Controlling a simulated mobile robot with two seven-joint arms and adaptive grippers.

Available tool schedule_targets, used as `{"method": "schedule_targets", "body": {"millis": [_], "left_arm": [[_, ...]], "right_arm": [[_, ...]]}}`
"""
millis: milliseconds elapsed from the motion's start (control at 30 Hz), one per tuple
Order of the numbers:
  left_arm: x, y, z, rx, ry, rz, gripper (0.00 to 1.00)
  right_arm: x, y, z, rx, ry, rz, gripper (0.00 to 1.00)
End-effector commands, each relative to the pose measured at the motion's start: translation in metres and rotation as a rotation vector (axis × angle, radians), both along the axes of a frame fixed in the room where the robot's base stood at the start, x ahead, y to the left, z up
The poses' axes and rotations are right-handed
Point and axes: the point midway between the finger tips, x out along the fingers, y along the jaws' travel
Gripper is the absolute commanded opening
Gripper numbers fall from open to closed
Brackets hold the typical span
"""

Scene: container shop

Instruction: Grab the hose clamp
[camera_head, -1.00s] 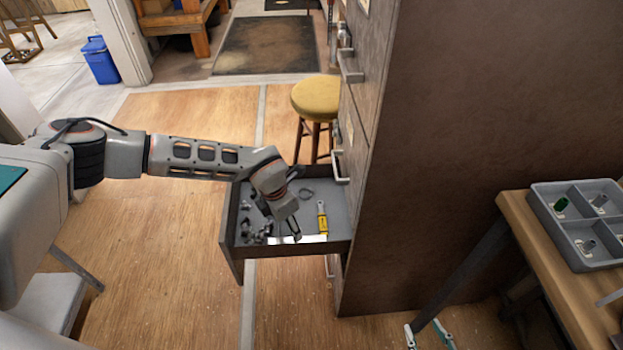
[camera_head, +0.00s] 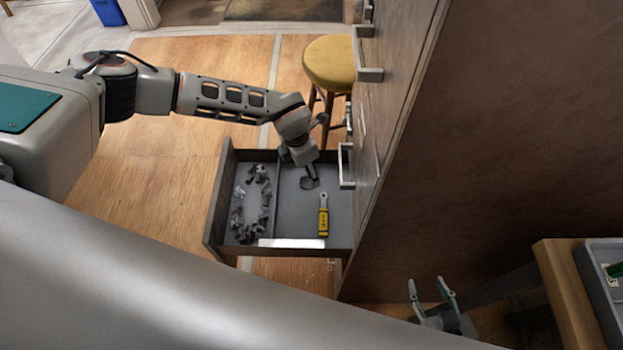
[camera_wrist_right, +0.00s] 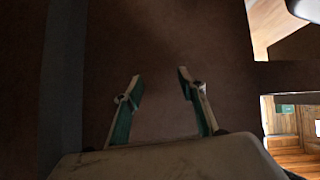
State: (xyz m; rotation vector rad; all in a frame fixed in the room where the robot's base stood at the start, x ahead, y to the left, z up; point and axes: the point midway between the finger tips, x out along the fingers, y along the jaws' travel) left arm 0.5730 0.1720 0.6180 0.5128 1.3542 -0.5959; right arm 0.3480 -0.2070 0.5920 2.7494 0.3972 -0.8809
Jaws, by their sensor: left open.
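The open drawer (camera_head: 213,215) has a divider. A dark ring-like piece, which looks like the hose clamp (camera_head: 309,184), lies in its right compartment. My left gripper (camera_head: 311,174) points down into that compartment, right at the ring and partly covering it. It is open; whether the fingers touch the ring I cannot tell. My right gripper (camera_head: 432,294) is at the lower right in the head view, away from the drawer. In the wrist view its fingers (camera_wrist_right: 158,92) stand apart with nothing between them.
A yellow-handled tool (camera_head: 323,222) lies in the same compartment. Several small grey fittings (camera_head: 240,215) fill the left one. The cabinet (camera_head: 480,170) stands right of the drawer, with a stool (camera_head: 330,65) behind. A table (camera_head: 562,285) with a grey tray (camera_head: 592,288) is at the right edge.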

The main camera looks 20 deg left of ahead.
Motion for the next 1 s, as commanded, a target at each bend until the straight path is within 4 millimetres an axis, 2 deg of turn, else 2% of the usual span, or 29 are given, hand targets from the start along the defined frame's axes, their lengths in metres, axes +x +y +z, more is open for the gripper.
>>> {"method": "schedule_targets", "body": {"millis": [300,567,600,700,733,1000], "left_arm": [[0.003,0.0,-0.045,0.001,0.004,0.0,0.53],[0.006,0.0,-0.046,0.0,-0.001,0.0,0.53],[0.006,0.0,-0.046,0.0,-0.001,0.0,0.48],[0.006,0.0,-0.046,0.0,-0.001,0.0,0.22],[0.006,0.0,-0.046,0.0,-0.001,0.0,0.2],[0.006,0.0,-0.046,0.001,-0.001,0.0,0.2]], "right_arm": [[0.007,-0.004,-0.007,-0.014,-0.011,0.001,0.4],[0.019,-0.007,0.005,-0.017,-0.04,-0.003,0.4],[0.019,-0.006,0.005,-0.016,-0.039,-0.003,0.4],[0.016,-0.006,0.003,-0.016,-0.033,-0.002,0.4],[0.015,-0.006,0.002,-0.016,-0.031,-0.002,0.4],[0.01,-0.004,-0.003,-0.014,-0.02,0.0,0.4]]}}
